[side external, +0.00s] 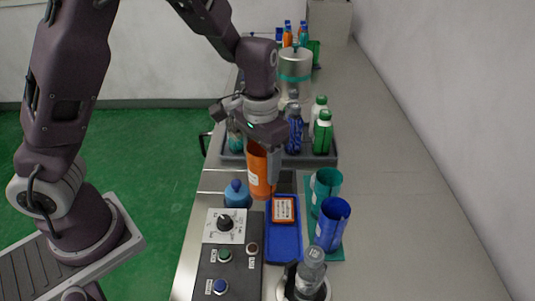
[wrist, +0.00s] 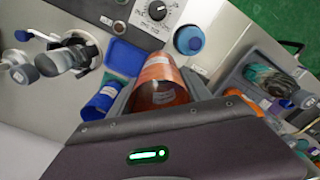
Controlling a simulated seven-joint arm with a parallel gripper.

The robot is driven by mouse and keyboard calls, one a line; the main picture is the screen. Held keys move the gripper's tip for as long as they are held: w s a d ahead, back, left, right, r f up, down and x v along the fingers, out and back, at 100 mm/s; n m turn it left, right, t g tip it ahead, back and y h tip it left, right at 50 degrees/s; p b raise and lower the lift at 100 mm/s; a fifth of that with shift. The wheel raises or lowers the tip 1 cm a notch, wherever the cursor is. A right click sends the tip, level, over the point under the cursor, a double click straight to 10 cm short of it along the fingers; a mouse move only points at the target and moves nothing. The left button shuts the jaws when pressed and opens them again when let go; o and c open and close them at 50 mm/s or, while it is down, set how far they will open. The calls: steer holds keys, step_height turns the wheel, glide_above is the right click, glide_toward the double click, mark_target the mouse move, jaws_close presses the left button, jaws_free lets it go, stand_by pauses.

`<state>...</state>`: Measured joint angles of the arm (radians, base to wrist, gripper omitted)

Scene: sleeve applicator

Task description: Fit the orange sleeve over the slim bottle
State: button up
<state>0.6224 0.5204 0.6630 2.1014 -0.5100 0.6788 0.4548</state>
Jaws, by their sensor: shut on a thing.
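The orange sleeve (side external: 257,172) is an open tube with a white label. My gripper (side external: 268,180) is shut on it and holds it above the bench, at the near edge of the bottle tray. In the wrist view the orange sleeve (wrist: 160,82) sits between the fingers, its open end facing the camera and nothing visible inside. A clear bottle with a grey cap (side external: 312,266), probably the slim bottle, stands in a metal holder at the front. In the wrist view this bottle (wrist: 72,58) is at the left, well apart from the sleeve.
A blue tray (side external: 284,250) with an orange-framed card lies between the control panel (side external: 232,262) and two upright sleeves, teal (side external: 326,187) and blue (side external: 332,222). A blue-capped jar (side external: 237,195) stands left. The dark tray (side external: 327,160) holds several bottles. The bench's right side is clear.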

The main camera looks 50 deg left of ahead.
steer(key=s+d+r+m, duration=0.2)
steer(key=d+r+m, duration=0.15)
steer(key=d, duration=0.35)
step_height(320, 180, up, 6)
steer(key=r+m, duration=0.1)
steer(key=m, duration=1)
glide_above(315, 253)
steer(key=shift+s+f, duration=0.1)
steer(key=shift+f, duration=1)
steer(key=shift+f, duration=0.1)
steer(key=shift+f, duration=4.8)
steer(key=o, duration=1.8)
steer(key=shift+c, duration=0.2)
